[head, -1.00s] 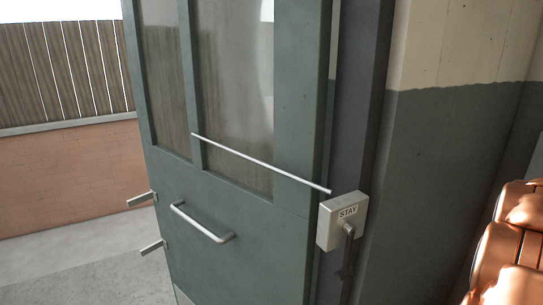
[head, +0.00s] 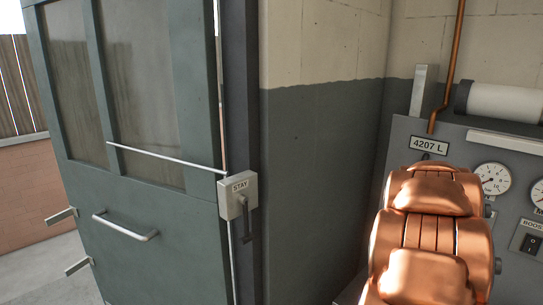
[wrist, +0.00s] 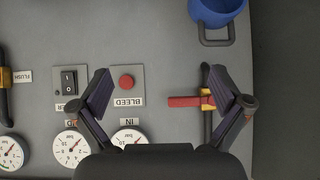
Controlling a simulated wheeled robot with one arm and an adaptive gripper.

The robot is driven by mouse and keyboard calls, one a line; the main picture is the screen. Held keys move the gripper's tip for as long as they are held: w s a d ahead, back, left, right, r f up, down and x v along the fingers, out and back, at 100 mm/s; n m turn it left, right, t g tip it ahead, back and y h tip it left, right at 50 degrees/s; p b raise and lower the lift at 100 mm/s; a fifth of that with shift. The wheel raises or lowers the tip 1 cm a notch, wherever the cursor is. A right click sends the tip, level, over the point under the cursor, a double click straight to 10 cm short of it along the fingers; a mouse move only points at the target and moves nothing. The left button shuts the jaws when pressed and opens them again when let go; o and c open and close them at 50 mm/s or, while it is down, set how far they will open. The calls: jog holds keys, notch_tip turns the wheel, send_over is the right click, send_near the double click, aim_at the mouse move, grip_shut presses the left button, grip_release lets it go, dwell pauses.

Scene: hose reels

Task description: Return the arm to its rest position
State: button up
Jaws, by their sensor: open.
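My gripper (wrist: 161,78) shows in the wrist view with its two dark fingers spread wide and nothing between them. It faces a grey panel (wrist: 150,35) with gauges and controls. A red-handled valve (wrist: 184,101) with a brass part appears between the fingers, nearer the right one; the distance to it cannot be told. My copper-coloured arm (head: 432,235) is folded at the right of the head view, in front of the panel. My gripper does not show in the head view.
A green door (head: 150,215) stands at the left with a bar handle (head: 125,228) and a box marked STAY (head: 238,195). The panel carries gauges (head: 492,178). In the wrist view are a red BLEED button (wrist: 126,82), a black switch (wrist: 69,81) and a blue container (wrist: 216,10).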

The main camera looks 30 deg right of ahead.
jog(key=w+a+f+n+t+y, duration=0.1)
jog(key=w+a+n+y, duration=0.35)
jog(key=a, duration=0.85)
jog(key=w+a+n+t+y, duration=0.1)
jog(key=w+a, duration=0.6)
jog(key=a, duration=0.6)
jog(key=s+a+n+g+y+b, duration=0.1)
jog(key=s+a+n+y, duration=0.1)
jog(key=a, duration=0.6)
jog(key=s+a+n+g+y, duration=0.1)
jog(key=s+a+n+y, duration=0.15)
jog(key=a, duration=0.65)
jog(key=s+a+n+g, duration=0.2)
jog(key=s+a, duration=0.4)
jog(key=s, duration=0.3)
jog(key=s+a+f+n+g, duration=0.1)
jog(key=s+a, duration=0.4)
jog(key=s, duration=0.5)
jog(key=shift+s+a+f+n+g+h+b, duration=0.2)
jog(key=shift+a+n+g+h+b, duration=0.2)
jog(key=shift+n+g, duration=0.45)
jog(key=shift+c, duration=0.4)
